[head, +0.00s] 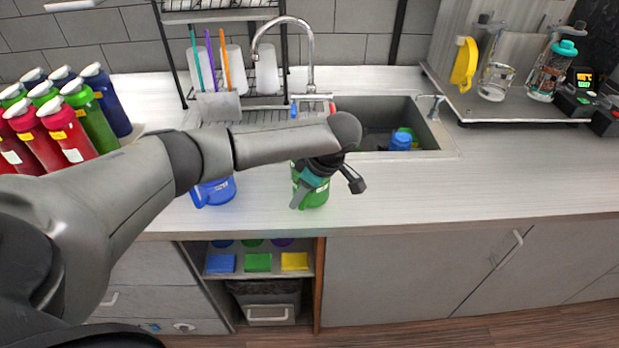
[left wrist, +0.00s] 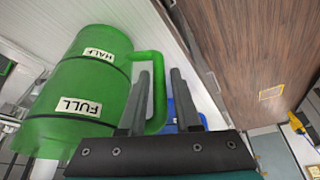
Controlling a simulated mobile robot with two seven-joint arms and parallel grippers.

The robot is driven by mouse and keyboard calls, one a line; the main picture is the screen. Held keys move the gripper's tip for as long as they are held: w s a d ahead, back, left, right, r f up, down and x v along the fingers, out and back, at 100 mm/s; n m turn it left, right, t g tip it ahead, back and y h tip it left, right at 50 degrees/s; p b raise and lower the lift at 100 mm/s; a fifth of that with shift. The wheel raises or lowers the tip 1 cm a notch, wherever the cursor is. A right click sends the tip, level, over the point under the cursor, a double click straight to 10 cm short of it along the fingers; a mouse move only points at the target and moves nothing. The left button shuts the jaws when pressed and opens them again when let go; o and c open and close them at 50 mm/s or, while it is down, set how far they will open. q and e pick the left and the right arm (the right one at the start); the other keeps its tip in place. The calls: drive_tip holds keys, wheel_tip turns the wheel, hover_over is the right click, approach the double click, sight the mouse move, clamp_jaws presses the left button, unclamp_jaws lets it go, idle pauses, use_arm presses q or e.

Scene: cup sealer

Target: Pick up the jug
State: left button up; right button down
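The green jug (head: 312,194) stands on the counter in front of the sink, partly hidden by my left arm and gripper. In the left wrist view the green jug (left wrist: 85,85) shows large, with "HALF" and "FULL" labels and its handle towards my gripper. My left gripper (head: 327,188) is at the jug. In the left wrist view its two fingers (left wrist: 160,72) are apart, with the handle (left wrist: 158,95) between them; I cannot tell whether they touch it. My right gripper is out of view.
A blue jug (head: 213,191) stands close on the left. Several coloured bottles (head: 70,115) stand at the far left. The sink (head: 375,110) lies behind, with a drying rack (head: 185,60) to its left. The counter right of the green jug is clear (head: 450,185).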

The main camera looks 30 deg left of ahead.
use_arm(q)
clamp_jaws()
idle(1.0)
